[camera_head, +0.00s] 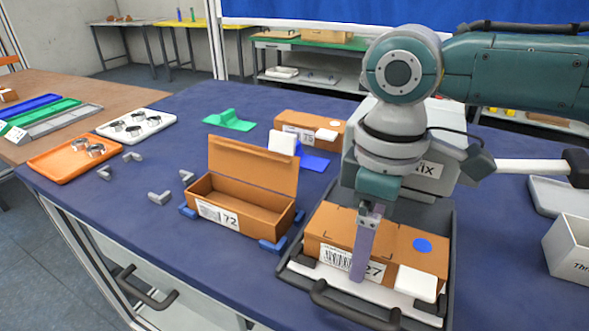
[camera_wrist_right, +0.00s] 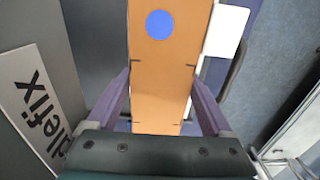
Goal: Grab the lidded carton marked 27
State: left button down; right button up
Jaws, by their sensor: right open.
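The lidded carton marked 27 (camera_head: 385,243) is orange-brown, closed, with a blue dot on its lid and a barcode label on its front. It sits in a dark tray (camera_head: 438,210) with black handles. My right gripper (camera_head: 368,245) points down over the carton, with one finger in front of its label side. In the right wrist view my right gripper (camera_wrist_right: 160,80) is open, its fingers on either side of the carton (camera_wrist_right: 160,92). Whether they touch it I cannot tell. My left gripper is not in view.
An open carton marked 72 (camera_head: 243,213) stands left of the tray. A carton marked 76 (camera_head: 310,128) lies behind. A grey box (camera_head: 438,118) stands close behind my right gripper. A white bin (camera_head: 570,248) is at the right. Grey fittings lie at the left.

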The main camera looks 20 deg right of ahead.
jog(key=c, duration=1)
jog(key=shift+r, duration=0.15)
